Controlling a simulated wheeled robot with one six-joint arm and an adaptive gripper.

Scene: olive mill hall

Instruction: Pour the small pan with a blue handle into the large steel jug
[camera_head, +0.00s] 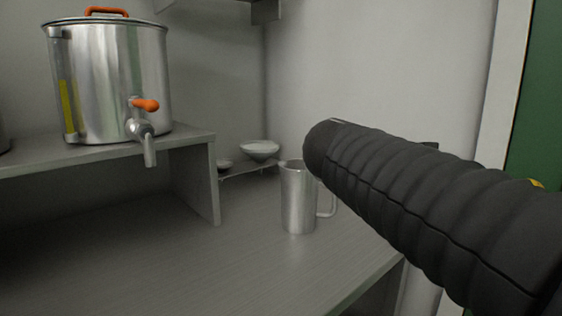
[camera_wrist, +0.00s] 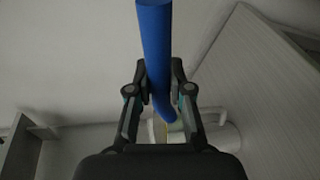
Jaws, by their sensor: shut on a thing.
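The large steel jug (camera_head: 298,203) stands upright on the grey worktop in the head view, its handle toward the right. My gripper (camera_wrist: 158,78) is shut on the blue handle (camera_wrist: 154,40) of the small pan in the wrist view. The handle runs from the top edge down between the fingers. I cannot make out the pan's body or its contents. A pale cylindrical shape shows low in the wrist view behind the right finger; I cannot tell what it is. In the head view my dark arm covers the right side and hides the gripper and pan.
A big steel tank (camera_head: 110,85) with an orange-handled tap (camera_head: 142,128) stands on a raised shelf (camera_head: 190,137) at left. A white bowl (camera_head: 259,149) sits on a low ledge behind the jug. The worktop (camera_head: 170,265) left of the jug is clear.

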